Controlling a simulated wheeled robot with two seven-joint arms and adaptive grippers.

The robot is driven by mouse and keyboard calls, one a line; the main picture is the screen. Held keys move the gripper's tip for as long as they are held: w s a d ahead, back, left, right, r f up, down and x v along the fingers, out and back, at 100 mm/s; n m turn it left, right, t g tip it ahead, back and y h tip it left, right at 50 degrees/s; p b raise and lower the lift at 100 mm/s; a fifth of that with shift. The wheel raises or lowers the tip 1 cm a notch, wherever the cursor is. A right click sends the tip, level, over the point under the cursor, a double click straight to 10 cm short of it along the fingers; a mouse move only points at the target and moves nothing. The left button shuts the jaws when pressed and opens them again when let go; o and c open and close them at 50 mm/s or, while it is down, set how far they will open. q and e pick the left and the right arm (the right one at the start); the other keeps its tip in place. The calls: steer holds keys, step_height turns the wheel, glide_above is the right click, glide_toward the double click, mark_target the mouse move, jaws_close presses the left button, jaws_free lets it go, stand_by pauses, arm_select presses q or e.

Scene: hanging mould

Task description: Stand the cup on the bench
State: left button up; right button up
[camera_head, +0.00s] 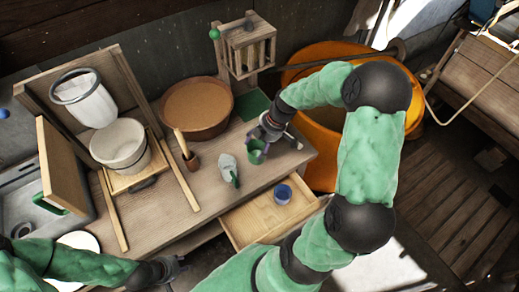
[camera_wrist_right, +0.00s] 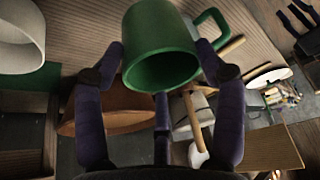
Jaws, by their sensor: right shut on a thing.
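The green cup (camera_head: 257,151) is between the fingers of my right gripper (camera_head: 263,143), over the right part of the wooden bench (camera_head: 210,192). In the right wrist view the cup (camera_wrist_right: 160,35) shows its dark open mouth toward the camera and its handle to the right.
An open drawer (camera_head: 247,223) holding a blue cup (camera_head: 283,194) juts from the bench front. A wooden rack (camera_head: 247,50) stands behind.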

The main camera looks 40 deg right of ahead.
mark_target(260, 144)
steer(key=w+d+f, duration=0.2)
steer(key=f, duration=0.3)
steer(key=shift+w+d+f+b, duration=0.1)
steer(key=shift+w+d+b, duration=0.3)
steer(key=shift+w+d+f+b, duration=0.1)
steer(key=shift+f+b, duration=0.25)
steer(key=shift+f, duration=1.3)
steer(key=shift+f, duration=0.15)
steer(key=o, duration=1.2)
steer(key=shift+o, duration=0.2)
